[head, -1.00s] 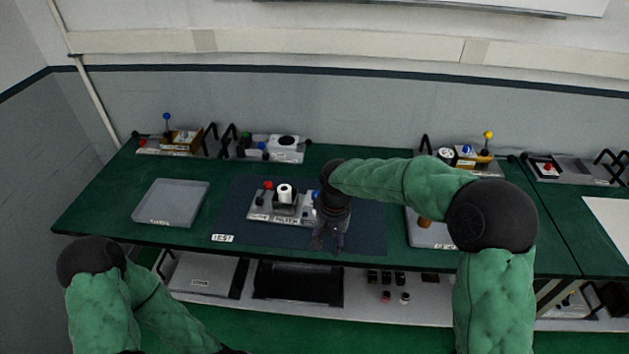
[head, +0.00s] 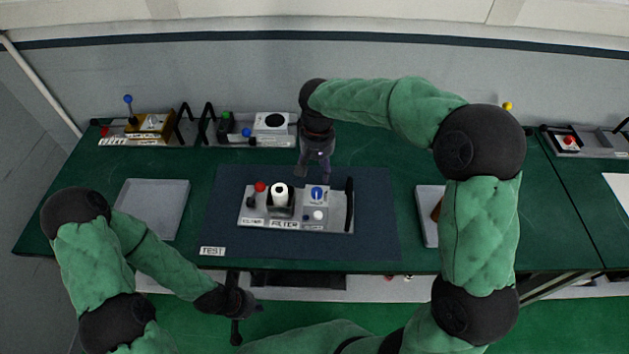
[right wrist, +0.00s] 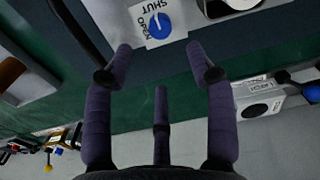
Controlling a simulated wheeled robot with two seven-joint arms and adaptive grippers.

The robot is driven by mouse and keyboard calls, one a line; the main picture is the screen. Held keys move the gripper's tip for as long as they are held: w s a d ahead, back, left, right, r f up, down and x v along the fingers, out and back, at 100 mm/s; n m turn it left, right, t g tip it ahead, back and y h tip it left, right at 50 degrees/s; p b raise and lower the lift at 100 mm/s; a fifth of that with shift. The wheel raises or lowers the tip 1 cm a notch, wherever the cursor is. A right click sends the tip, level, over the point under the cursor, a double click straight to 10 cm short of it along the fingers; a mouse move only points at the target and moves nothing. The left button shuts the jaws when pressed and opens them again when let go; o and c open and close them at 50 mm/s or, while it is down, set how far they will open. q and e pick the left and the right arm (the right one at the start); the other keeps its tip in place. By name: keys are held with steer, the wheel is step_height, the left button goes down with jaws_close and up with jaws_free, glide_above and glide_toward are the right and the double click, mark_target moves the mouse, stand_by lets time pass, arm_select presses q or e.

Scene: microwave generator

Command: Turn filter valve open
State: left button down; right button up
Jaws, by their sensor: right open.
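The filter module (head: 285,224) is a grey plate on the dark mat, with a "FILTER" label, a white cylinder (head: 280,190) in a black holder and a red knob. The blue valve knob (head: 317,193) sits on a white label on its right part. In the right wrist view the blue knob (right wrist: 160,24) shows a pale pointer line, with "SHUT" and "OPEN" printed beside it. My right gripper (head: 315,177) is open and empty, just behind the knob; its fingers (right wrist: 165,62) are apart, with the knob ahead between them. My left gripper (head: 238,318) is low, in front of the table edge; its jaws are unclear.
A black handle (head: 349,203) stands at the plate's right end and a white knob (head: 318,215) in front of the valve. A grey tray (head: 153,209) lies left. Other modules (head: 262,127) line the back. The mat (head: 378,235) is clear on the right.

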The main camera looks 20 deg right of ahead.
mark_target(317, 192)
step_height(317, 192, down, 10)
steer(key=shift+f+b, duration=0.1)
steer(key=shift+b, duration=0.8)
steer(key=shift+s, duration=0.1)
